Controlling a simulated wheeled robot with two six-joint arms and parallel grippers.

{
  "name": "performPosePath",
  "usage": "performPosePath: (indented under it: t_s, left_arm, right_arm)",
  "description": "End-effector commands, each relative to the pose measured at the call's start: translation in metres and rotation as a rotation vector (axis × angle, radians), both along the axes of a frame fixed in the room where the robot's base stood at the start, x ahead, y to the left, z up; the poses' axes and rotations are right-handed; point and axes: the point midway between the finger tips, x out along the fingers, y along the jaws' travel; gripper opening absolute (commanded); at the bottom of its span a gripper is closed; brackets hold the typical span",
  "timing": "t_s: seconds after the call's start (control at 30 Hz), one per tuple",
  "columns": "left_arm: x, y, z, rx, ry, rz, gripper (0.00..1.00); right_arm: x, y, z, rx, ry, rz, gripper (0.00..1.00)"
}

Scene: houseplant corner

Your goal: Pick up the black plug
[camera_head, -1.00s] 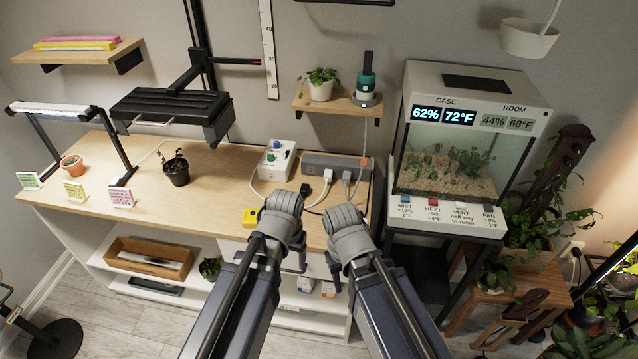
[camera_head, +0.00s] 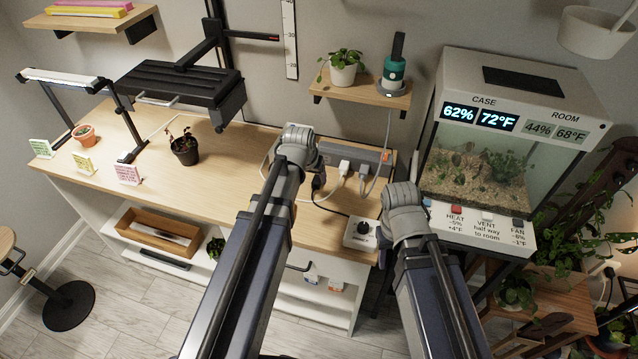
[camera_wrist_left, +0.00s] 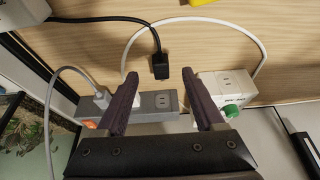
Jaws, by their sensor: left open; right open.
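The black plug (camera_wrist_left: 160,67) lies on the wooden bench top, its black cord running up and left in the left wrist view. In the head view the black plug (camera_head: 317,183) shows just right of my left gripper (camera_head: 298,140). In the left wrist view my left gripper (camera_wrist_left: 160,75) is open and empty, and the plug appears between and just beyond its fingertips. The height gap is unclear. My right gripper (camera_head: 403,200) is near the bench's right end; its fingers are hard to see, but it is open.
A white dial box (camera_head: 360,232) stands at the front edge. The glass case (camera_head: 475,165) stands right. The bench's middle is clear.

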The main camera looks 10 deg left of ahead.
Motion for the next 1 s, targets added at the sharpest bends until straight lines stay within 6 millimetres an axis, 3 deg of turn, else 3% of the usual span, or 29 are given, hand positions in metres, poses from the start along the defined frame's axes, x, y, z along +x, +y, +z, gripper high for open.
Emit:
performPosePath:
  t_s: [0.07,0.37,0.73,1.0]
  left_arm:
    - [0.004,0.0,-0.012,0.0,0.0,0.0,0.7]
    - [0.008,0.0,-0.017,0.0,0.001,0.0,0.7]
    - [0.03,-0.001,-0.055,0.0,0.001,0.0,0.7]
    - [0.031,-0.001,-0.056,0.0,0.001,0.0,0.7]
  right_arm:
    - [0.0,0.0,-0.012,0.0,0.0,0.0,0.46]
    - [0.0,0.0,-0.016,0.0,0.0,0.0,0.46]
    - [0.0,0.0,-0.055,0.0,0.0,0.0,0.46]
    - [0.0,0.0,-0.056,0.0,0.0,0.0,0.46]
